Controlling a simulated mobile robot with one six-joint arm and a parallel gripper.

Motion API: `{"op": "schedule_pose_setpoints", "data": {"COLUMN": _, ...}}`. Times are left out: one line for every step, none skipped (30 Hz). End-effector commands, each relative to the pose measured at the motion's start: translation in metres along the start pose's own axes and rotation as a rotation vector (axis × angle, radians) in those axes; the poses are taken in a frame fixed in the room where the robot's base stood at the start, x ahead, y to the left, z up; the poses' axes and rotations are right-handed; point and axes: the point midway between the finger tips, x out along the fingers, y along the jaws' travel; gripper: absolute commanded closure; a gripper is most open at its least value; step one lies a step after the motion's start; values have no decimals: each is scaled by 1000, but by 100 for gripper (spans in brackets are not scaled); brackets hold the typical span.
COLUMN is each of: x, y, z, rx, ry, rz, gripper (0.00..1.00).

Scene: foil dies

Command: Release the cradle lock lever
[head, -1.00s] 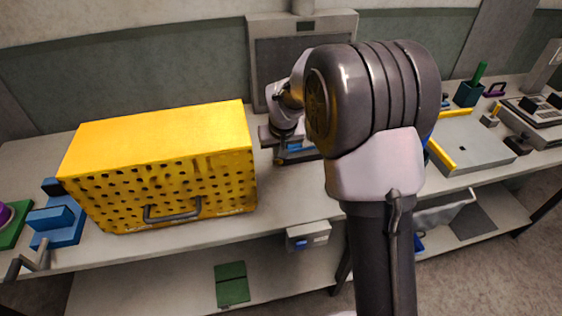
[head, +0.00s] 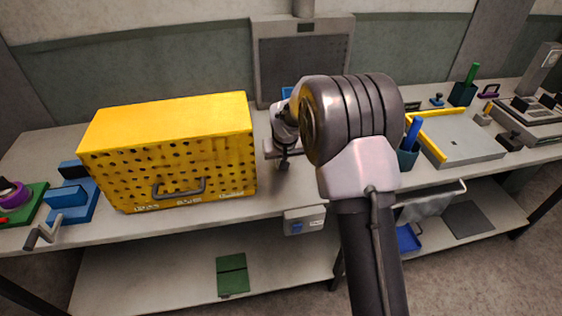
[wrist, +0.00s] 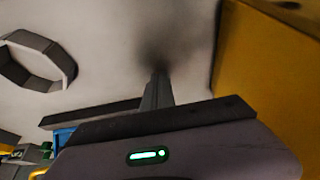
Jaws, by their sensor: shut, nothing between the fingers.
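My gripper (head: 283,166) points down over the bench just right of the yellow perforated housing (head: 170,155). Its fingers show in the wrist view (wrist: 157,92) as one narrow grey post, shut and empty, with a dark shadow on the pale surface beyond. The housing's yellow side (wrist: 265,75) fills the right of the wrist view. I cannot make out the cradle lock lever for certain. A blue block fixture (head: 68,205) with a grey crank-like handle (head: 42,236) stands left of the housing. A bit of blue (head: 287,92) shows behind my arm, mostly hidden.
A grey angular ring (wrist: 38,60) lies left of the fingers in the wrist view. A grey upright panel (head: 303,60) stands behind. A blue cup (head: 408,155) and a grey tray with yellow edges (head: 460,140) are to the right. A narrow bench strip fronts the housing.

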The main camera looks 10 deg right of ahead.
Motion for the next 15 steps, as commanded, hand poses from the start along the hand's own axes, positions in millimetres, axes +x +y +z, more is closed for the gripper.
{"op": "schedule_pose_setpoints", "data": {"x": 6, "y": 0, "z": 6, "rx": 1, "ry": -13, "rz": 0, "gripper": 100}}
{"op": "schedule_pose_setpoints", "data": {"x": 7, "y": 0, "z": 7, "rx": 2, "ry": -14, "rz": 0, "gripper": 100}}
{"op": "schedule_pose_setpoints", "data": {"x": 8, "y": 0, "z": 8, "rx": 2, "ry": -15, "rz": 0, "gripper": 100}}
{"op": "schedule_pose_setpoints", "data": {"x": 8, "y": 0, "z": 9, "rx": 2, "ry": -16, "rz": 0, "gripper": 100}}
{"op": "schedule_pose_setpoints", "data": {"x": 9, "y": 0, "z": 9, "rx": 2, "ry": -17, "rz": 0, "gripper": 100}}
{"op": "schedule_pose_setpoints", "data": {"x": 10, "y": 0, "z": 10, "rx": 2, "ry": -19, "rz": 0, "gripper": 100}}
{"op": "schedule_pose_setpoints", "data": {"x": 11, "y": 0, "z": 11, "rx": 2, "ry": -20, "rz": 0, "gripper": 100}}
{"op": "schedule_pose_setpoints", "data": {"x": 11, "y": 0, "z": 11, "rx": 3, "ry": -21, "rz": 0, "gripper": 100}}
{"op": "schedule_pose_setpoints", "data": {"x": 12, "y": 0, "z": 12, "rx": 3, "ry": -22, "rz": -1, "gripper": 100}}
{"op": "schedule_pose_setpoints", "data": {"x": 12, "y": 0, "z": 12, "rx": 3, "ry": -23, "rz": -1, "gripper": 100}}
{"op": "schedule_pose_setpoints", "data": {"x": 12, "y": 0, "z": 13, "rx": 3, "ry": -24, "rz": -1, "gripper": 100}}
{"op": "schedule_pose_setpoints", "data": {"x": 13, "y": 0, "z": 13, "rx": 3, "ry": -25, "rz": -1, "gripper": 100}}
{"op": "schedule_pose_setpoints", "data": {"x": 13, "y": 0, "z": 13, "rx": 4, "ry": -25, "rz": -1, "gripper": 100}}
{"op": "schedule_pose_setpoints", "data": {"x": 13, "y": 0, "z": 13, "rx": 4, "ry": -25, "rz": -1, "gripper": 100}}
{"op": "schedule_pose_setpoints", "data": {"x": 13, "y": 0, "z": 13, "rx": 4, "ry": -26, "rz": -1, "gripper": 100}}
